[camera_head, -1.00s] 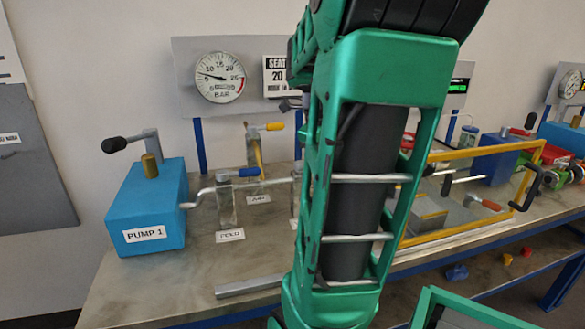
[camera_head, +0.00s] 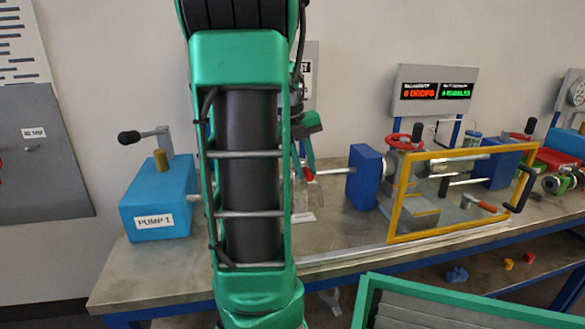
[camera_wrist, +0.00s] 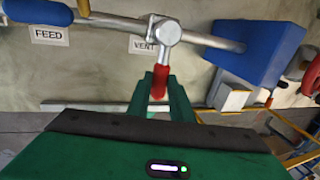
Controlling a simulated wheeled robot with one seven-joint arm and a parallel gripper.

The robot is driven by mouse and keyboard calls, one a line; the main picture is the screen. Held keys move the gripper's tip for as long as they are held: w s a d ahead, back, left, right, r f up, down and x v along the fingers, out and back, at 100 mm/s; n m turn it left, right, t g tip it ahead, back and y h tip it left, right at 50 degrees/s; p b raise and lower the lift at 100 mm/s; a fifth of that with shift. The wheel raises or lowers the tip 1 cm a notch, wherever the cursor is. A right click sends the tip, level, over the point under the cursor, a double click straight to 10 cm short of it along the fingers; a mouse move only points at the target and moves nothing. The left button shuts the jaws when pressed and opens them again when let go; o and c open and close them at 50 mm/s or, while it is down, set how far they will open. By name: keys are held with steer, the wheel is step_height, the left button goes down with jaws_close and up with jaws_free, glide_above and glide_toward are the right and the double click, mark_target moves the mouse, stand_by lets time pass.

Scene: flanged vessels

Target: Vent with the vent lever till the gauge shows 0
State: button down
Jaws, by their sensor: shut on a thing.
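The red-handled vent lever (camera_wrist: 160,82) hangs from a metal valve stem beside the VENT label (camera_wrist: 143,45) in the wrist view. My gripper (camera_wrist: 160,92) is shut on its red grip, one green finger on each side. In the head view my gripper (camera_head: 307,160) is partly hidden behind my arm, with a bit of red at its tip. The gauge is hidden behind my arm, so I cannot read it now.
A blue block (camera_head: 364,176) stands to the right. Pump 1 (camera_head: 157,200) is at the left. A yellow-framed guard (camera_head: 399,222) stands further right.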

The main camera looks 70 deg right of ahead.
steer(key=shift+w+r, duration=0.15)
steer(key=shift+w, duration=0.35)
steer(key=c, duration=1.6)
jaws_free()
steer(key=shift+a, duration=0.15)
steer(key=shift+s, duration=0.1)
steer(key=v, duration=1)
steer(key=shift+w+r, duration=0.25)
steer(key=shift+r, duration=0.05)
